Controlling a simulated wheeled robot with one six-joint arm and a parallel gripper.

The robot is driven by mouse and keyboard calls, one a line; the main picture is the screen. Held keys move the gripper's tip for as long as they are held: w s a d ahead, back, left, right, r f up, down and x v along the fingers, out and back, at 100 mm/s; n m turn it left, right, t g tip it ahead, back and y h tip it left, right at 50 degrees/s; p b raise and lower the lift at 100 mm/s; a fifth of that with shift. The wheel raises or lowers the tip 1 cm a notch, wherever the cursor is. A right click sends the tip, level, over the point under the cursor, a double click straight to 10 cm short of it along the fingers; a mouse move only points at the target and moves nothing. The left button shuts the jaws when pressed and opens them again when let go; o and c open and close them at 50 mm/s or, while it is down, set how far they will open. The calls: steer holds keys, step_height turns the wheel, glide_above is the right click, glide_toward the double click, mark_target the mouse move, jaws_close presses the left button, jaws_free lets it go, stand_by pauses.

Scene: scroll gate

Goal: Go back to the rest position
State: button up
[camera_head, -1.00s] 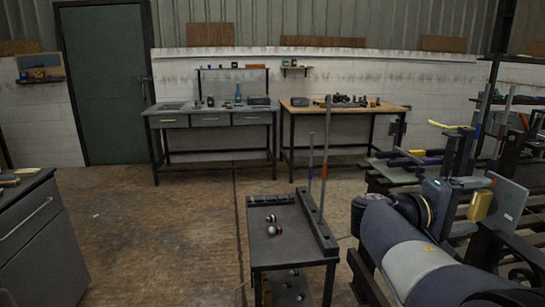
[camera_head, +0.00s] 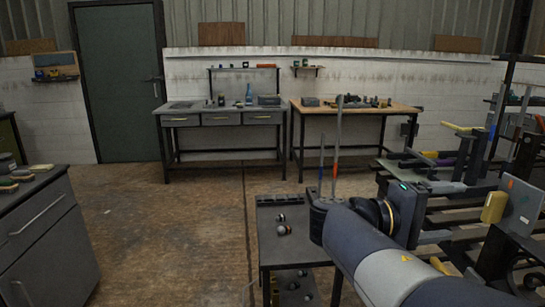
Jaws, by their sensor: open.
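My arm (camera_head: 385,268) reaches in from the lower right. Its dark wrist block (camera_head: 405,212) has a small green light on top. My gripper (camera_head: 450,212) is on the right side of that block, with two pale fingers spread apart, open and with nothing seen between them. It is in front of the rack at the right. The fingertips are hard to make out against the rack.
A small dark table (camera_head: 285,250) with several small balls stands left of my arm, which hides its right part. Upright rods (camera_head: 338,150) rise there. A yellow block (camera_head: 494,207) is at the rack. A grey cabinet (camera_head: 45,235) stands left; floor between is clear.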

mark_target(487, 208)
steer(key=d, duration=0.9)
steer(key=shift+w+d, duration=0.2)
steer(key=shift+w, duration=0.05)
steer(key=shift+w+a+f+m+b, duration=0.1)
steer(key=shift+f+m+b, duration=0.05)
steer(key=shift+m+b, duration=0.3)
steer(key=shift+a+m, duration=0.1)
steer(key=shift+m, duration=0.45)
steer(key=m+b, duration=0.2)
steer(key=m, duration=0.1)
steer(key=shift+m, duration=0.4)
steer(key=m+b, duration=0.1)
steer(key=m, duration=0.2)
steer(key=shift+a, duration=0.1)
steer(key=a, duration=1)
steer(key=shift+s+r, duration=0.2)
steer(key=shift+s, duration=0.2)
